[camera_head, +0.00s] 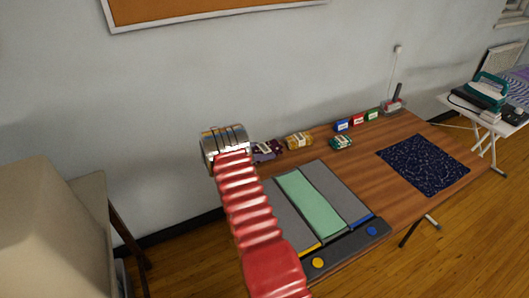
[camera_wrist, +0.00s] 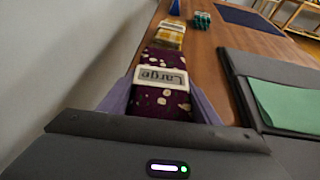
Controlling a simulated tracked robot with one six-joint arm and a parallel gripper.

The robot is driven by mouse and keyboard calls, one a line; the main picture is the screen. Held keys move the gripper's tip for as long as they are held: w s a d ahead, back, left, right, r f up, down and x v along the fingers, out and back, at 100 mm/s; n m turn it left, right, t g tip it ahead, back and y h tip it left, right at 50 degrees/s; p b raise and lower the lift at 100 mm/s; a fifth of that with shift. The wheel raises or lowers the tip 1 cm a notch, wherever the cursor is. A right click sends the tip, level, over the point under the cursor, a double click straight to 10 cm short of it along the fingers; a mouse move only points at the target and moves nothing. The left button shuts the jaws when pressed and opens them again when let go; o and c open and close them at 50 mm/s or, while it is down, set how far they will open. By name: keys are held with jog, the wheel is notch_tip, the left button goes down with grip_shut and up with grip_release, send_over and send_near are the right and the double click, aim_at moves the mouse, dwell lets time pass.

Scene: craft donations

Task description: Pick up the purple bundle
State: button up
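The purple bundle (camera_wrist: 158,103) is dark purple with pale spots and a white band reading "Large". In the wrist view it lies between the two lavender fingers of my gripper (camera_wrist: 162,92), which stand wide apart along its sides. Whether both fingers touch it is unclear, and its near end is hidden by the gripper body. In the head view the purple bundle (camera_head: 268,148) rests at the back left of the wooden table, partly covered by my red arm. The gripper is mostly hidden behind the arm there.
Behind the bundle sit a yellow bundle (camera_head: 298,140) and a green bundle (camera_head: 341,142). Small coloured boxes (camera_head: 358,119) stand farther right. A grey board with a green panel (camera_head: 309,202) lies in front, and a dark blue mat (camera_head: 424,163) lies right. The wall is close behind.

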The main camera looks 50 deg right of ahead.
aim_at(264, 147)
jog(key=c, duration=0.5)
jog(key=shift+r, duration=0.1)
jog(key=shift+c, duration=0.2)
notch_tip(264, 147, up, 10)
jog(key=shift+f, duration=0.1)
